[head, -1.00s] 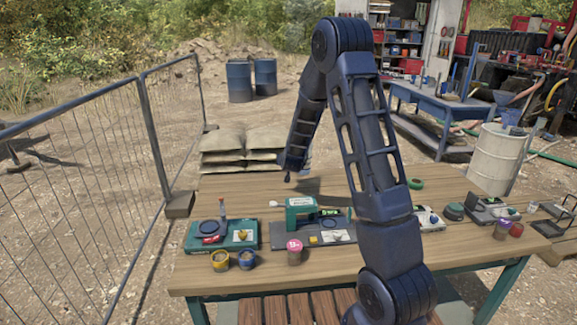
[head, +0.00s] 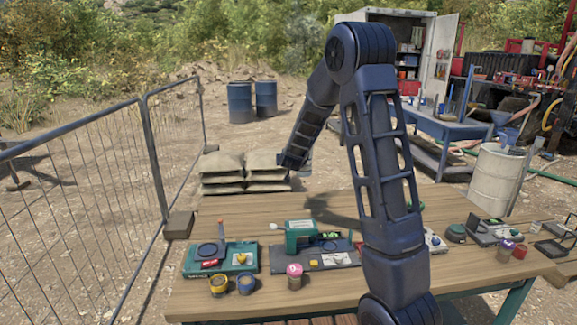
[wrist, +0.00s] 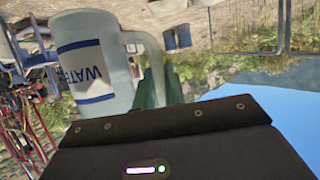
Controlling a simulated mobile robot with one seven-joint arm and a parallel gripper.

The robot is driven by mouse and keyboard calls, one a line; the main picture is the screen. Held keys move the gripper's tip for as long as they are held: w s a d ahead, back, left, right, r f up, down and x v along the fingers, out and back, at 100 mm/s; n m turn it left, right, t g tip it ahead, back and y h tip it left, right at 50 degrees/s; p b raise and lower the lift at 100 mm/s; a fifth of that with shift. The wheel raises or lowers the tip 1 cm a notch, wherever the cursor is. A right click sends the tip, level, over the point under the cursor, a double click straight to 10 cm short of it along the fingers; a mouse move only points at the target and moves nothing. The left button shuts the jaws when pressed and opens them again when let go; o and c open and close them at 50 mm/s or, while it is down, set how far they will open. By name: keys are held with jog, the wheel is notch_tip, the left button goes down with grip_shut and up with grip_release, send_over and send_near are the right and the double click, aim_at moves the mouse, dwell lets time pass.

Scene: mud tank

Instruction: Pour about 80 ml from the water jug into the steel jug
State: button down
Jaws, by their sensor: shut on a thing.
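The water jug (wrist: 97,65) is a pale, translucent jug with a white and blue label. It fills the upper left of the wrist view, where the picture is upside down, with sky at the bottom. My gripper (wrist: 160,85) shows there as green fingers at the jug's handle, shut on it. The water level inside cannot be made out. I cannot make out the steel jug in either view.
A mesh fence (head: 85,215) stands at left. Sandbags (head: 225,170), blue drums (head: 240,103), a blue table (head: 440,128) and a pale barrel (head: 495,180) stand beyond.

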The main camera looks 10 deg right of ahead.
jog(key=shift+r, duration=0.8)
